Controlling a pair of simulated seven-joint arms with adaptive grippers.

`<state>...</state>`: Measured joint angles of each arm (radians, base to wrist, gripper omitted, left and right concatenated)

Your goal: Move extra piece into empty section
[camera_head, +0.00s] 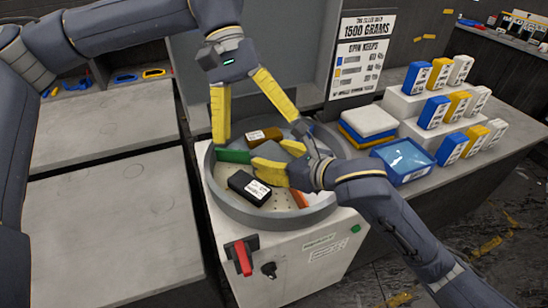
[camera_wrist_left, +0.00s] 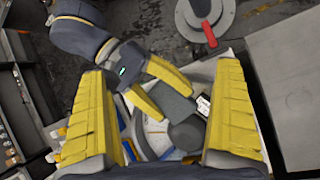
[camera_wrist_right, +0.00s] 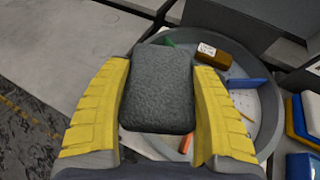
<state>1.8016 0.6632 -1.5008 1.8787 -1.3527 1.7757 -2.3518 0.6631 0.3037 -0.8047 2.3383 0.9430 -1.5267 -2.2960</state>
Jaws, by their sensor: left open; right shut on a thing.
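A round grey tray (camera_head: 222,207) is split by thin coloured pieces: a green one (camera_head: 233,156), an orange one (camera_head: 300,198) and a blue one (camera_wrist_right: 247,83). A black labelled block (camera_head: 250,187) and a brown labelled block (camera_head: 262,136) lie in it. My right gripper (camera_head: 278,162) is shut on a dark grey block (camera_wrist_right: 158,90), held over the tray. Bare pale floor shows between the blue and orange pieces in the right wrist view. My left gripper (camera_head: 256,128) is open and empty above the tray's far side, close to my right gripper.
The tray sits on a white cabinet with a red handle (camera_head: 241,258). Blue, yellow and white boxes (camera_head: 433,112) and a blue bin (camera_head: 403,158) stand on the right counter. A sign (camera_head: 362,55) stands behind. Grey worktops (camera_head: 110,225) at the left are mostly clear.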

